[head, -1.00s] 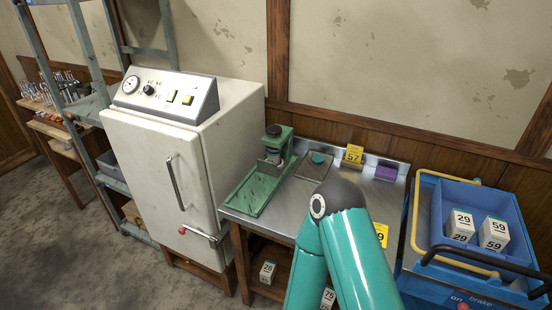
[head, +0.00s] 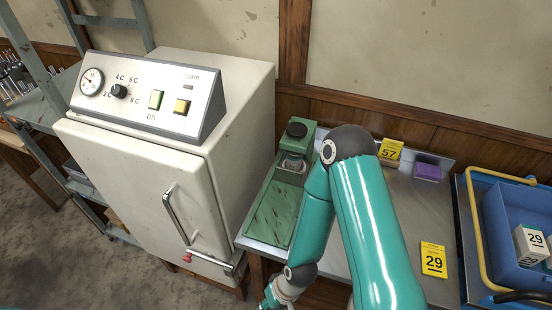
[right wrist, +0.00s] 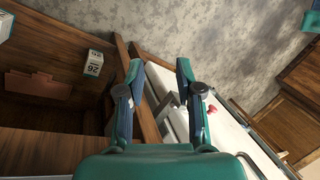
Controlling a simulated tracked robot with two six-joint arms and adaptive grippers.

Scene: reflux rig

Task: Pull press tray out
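The green press (head: 297,140) with a dark round knob stands at the back of the metal bench, beside the white cabinet. Its long green tray (head: 268,213) lies flat in front of it, extending toward the bench's front edge. My right arm crosses in front of the bench and covers part of the press's right side. My right gripper shows only partly at the bottom edge of the head view, below the bench front. In the right wrist view my right gripper (right wrist: 158,70) is open, with nothing between its fingers. My left gripper is not in view.
The white cabinet (head: 140,160) with its handle and red-tipped latch (head: 187,258) borders the bench on the left. Yellow card 29 (head: 433,260), card 57 (head: 390,150) and a purple block (head: 428,170) are on the bench. A blue crate (head: 500,220) stands right.

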